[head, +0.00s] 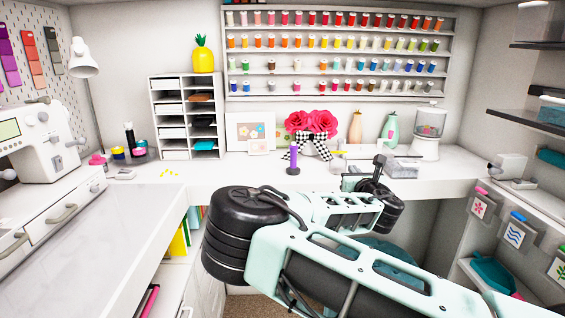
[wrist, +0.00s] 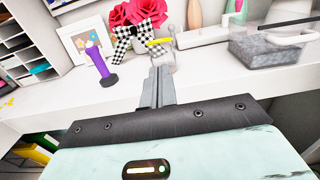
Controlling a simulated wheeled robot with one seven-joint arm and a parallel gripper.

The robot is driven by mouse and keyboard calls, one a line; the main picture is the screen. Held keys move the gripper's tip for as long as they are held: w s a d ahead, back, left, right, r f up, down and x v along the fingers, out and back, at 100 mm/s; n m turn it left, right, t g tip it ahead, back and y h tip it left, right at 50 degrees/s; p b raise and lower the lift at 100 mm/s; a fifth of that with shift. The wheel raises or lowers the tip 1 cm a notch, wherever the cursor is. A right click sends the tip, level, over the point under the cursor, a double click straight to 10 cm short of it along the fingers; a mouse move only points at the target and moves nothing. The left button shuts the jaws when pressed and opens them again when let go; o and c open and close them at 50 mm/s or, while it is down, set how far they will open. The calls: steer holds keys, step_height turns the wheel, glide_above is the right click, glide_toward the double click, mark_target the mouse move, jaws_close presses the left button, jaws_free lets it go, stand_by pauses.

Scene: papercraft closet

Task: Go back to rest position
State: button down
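My gripper (wrist: 160,68) shows in the wrist view with its two grey fingers together and nothing visible between them. It points toward the desk, in front of the flower pot with the checkered bow (wrist: 137,45). In the head view my arm reaches from the lower right to above the front of the white desk (head: 240,172), and its fingertips are hard to make out there.
A purple tool (head: 293,160) stands upright on the desk, left of my gripper; it also shows in the wrist view (wrist: 99,65). A clear-lidded box (wrist: 272,45) lies to the right. A sewing machine (head: 38,143) stands at left. Thread racks (head: 340,75) line the back wall.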

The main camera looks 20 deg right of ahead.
steer(key=s+f+m+g+h, duration=0.1)
steer(key=s+f+m+g, duration=0.7)
steer(key=f+m, duration=0.55)
steer(key=s+a+f+m+g+y, duration=0.25)
steer(key=s+a+m, duration=0.25)
steer(key=a, duration=0.3)
steer(key=s+a+r+m+g+y, duration=0.25)
steer(key=s+a, duration=0.35)
steer(key=a, duration=0.3)
steer(key=s+a+r+m+g+y, duration=0.25)
steer(key=s+a, duration=0.25)
steer(key=a, duration=0.3)
steer(key=s+a+r+m+g, duration=0.1)
steer(key=s+a+r, duration=0.1)
steer(key=s+r, duration=0.3)
steer(key=s+a+r, duration=0.3)
steer(key=s+r, duration=0.2)
steer(key=s, duration=0.6)
steer(key=shift+s+r+m+g+h, duration=0.15)
steer(key=shift+s+m+g+h, duration=0.15)
steer(key=shift+m+g+h, duration=0.05)
